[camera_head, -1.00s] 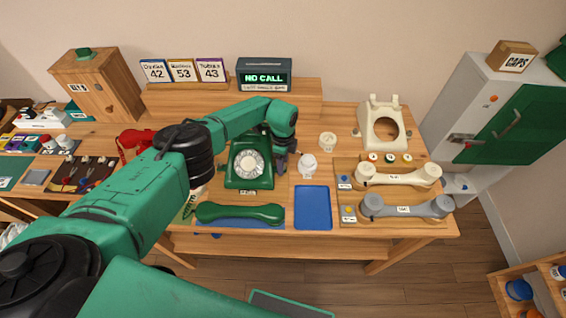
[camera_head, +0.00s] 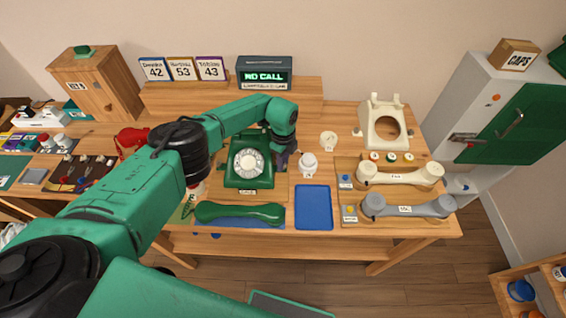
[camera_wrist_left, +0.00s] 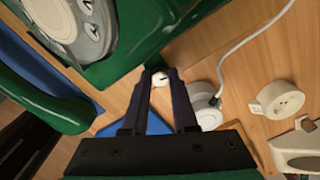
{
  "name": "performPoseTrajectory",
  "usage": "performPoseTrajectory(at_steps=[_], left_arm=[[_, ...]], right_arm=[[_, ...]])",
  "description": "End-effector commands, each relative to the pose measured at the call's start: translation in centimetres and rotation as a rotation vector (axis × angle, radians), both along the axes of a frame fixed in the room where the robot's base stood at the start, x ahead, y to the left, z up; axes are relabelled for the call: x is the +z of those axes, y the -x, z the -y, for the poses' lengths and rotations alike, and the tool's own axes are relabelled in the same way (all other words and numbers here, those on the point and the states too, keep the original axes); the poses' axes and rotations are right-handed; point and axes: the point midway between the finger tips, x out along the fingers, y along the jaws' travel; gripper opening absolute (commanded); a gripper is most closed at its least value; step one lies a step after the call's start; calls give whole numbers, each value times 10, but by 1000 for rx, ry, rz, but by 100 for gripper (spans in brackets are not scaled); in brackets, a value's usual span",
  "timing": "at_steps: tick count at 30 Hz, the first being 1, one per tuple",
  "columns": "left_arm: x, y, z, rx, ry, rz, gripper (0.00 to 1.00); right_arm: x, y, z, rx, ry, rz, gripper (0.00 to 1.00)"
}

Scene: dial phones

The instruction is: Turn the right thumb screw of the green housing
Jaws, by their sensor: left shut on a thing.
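The green housing (camera_head: 233,179) with its white dial (camera_head: 249,163) sits upright on the table. In the left wrist view, its green side (camera_wrist_left: 145,38) runs along the top. My left gripper (camera_head: 281,166) is at the housing's right side, pointing down. In the left wrist view, the fingertips of my left gripper (camera_wrist_left: 161,75) are shut on a small pale thumb screw (camera_wrist_left: 160,80) beside the housing. The screw is hidden by the gripper in the head view. My right gripper is not in view.
The green handset (camera_head: 240,213) lies in front of the housing, with a blue tray (camera_head: 314,207) to its right. A white round part with a cable (camera_wrist_left: 206,106) is close to my left fingers. A white ring (camera_head: 328,139) and cream phone shell (camera_head: 384,125) stand farther right.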

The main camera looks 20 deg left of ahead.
Motion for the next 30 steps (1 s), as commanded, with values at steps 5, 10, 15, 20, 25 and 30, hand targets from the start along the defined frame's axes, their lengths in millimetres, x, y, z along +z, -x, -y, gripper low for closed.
performPoseTrajectory(at_steps=[5, 10, 15, 20, 25, 30], left_arm=[[-1, -1, 0, -162, 2, 3, 0], [-2, -1, 0, -324, 2, 3, 0], [-2, -1, 1, -486, 3, 4, 0], [-2, -1, 1, -637, 3, 4, 0], [-2, -1, 1, -800, 2, 4, 0], [-2, -1, 0, -960, 1, 5, 0]], right_arm=[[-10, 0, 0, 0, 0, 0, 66], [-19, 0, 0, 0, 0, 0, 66], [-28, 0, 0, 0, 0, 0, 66], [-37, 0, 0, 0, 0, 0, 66], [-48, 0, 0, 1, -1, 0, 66], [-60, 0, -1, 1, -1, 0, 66]])
